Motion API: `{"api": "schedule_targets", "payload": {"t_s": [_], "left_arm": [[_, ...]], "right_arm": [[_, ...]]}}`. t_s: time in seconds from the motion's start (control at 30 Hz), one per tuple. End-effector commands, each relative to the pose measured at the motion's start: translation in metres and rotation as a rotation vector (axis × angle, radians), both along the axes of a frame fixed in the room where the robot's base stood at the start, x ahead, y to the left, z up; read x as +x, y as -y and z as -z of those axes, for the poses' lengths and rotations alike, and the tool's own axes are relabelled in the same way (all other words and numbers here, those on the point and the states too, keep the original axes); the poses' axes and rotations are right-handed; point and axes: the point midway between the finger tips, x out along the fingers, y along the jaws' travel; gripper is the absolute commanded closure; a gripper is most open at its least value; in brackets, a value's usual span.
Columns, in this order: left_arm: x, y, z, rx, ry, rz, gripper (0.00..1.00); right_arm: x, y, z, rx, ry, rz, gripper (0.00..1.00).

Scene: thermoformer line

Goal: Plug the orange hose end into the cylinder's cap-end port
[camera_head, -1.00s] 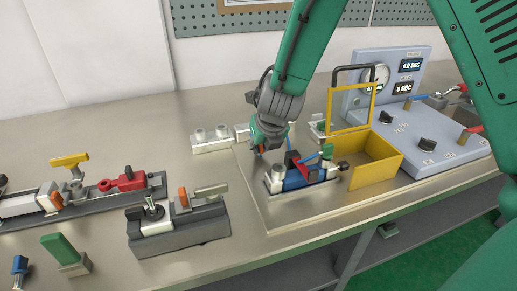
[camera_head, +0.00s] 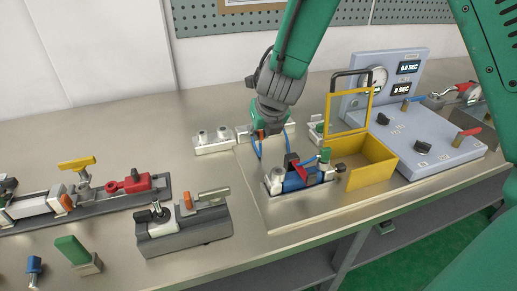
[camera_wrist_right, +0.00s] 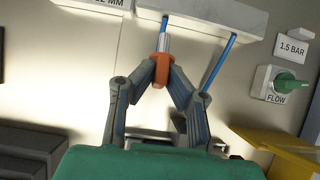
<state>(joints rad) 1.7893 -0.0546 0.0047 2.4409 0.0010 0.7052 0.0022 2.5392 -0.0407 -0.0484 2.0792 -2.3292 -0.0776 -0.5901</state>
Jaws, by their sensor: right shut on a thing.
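The orange hose end (camera_head: 262,134) is held in my right gripper (camera_head: 264,128), above the table behind the cylinder. In the right wrist view the right gripper (camera_wrist_right: 160,72) has its fingertips closed on the orange collar (camera_wrist_right: 160,68), with a grey metal piece and a blue hose (camera_wrist_right: 165,28) in line above it. The blue cylinder unit (camera_head: 296,183), with a red part on top, lies on a plate in front of the gripper, apart from the hose end. I cannot make out its cap-end port. My left gripper is not in view.
A yellow open box guard (camera_head: 372,168) stands right of the cylinder, beside a blue-grey gauge panel (camera_head: 425,140). A pale block (camera_head: 213,142) is at left. A dark clamp fixture (camera_head: 185,236) is at front left. A green FLOW knob (camera_wrist_right: 290,84) shows in the wrist view.

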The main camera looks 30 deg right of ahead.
Motion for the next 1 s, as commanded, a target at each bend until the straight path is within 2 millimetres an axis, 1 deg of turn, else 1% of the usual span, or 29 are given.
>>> {"api": "schedule_targets", "payload": {"t_s": [0.13,0.47,0.8,0.9,1.0], "left_arm": [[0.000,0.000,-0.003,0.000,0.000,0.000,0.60],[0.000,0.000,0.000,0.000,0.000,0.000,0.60],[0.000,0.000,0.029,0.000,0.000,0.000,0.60],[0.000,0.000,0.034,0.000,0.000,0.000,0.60],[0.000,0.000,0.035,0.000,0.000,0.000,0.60]], "right_arm": [[0.000,0.000,-0.004,0.000,0.000,0.000,1.00],[0.000,0.000,0.000,0.000,0.000,0.000,1.00],[0.000,0.000,0.040,0.001,-0.001,-0.001,1.00],[0.000,0.000,0.048,0.001,-0.001,-0.001,1.00],[0.000,0.000,0.051,0.000,0.000,-0.001,1.00]]}}
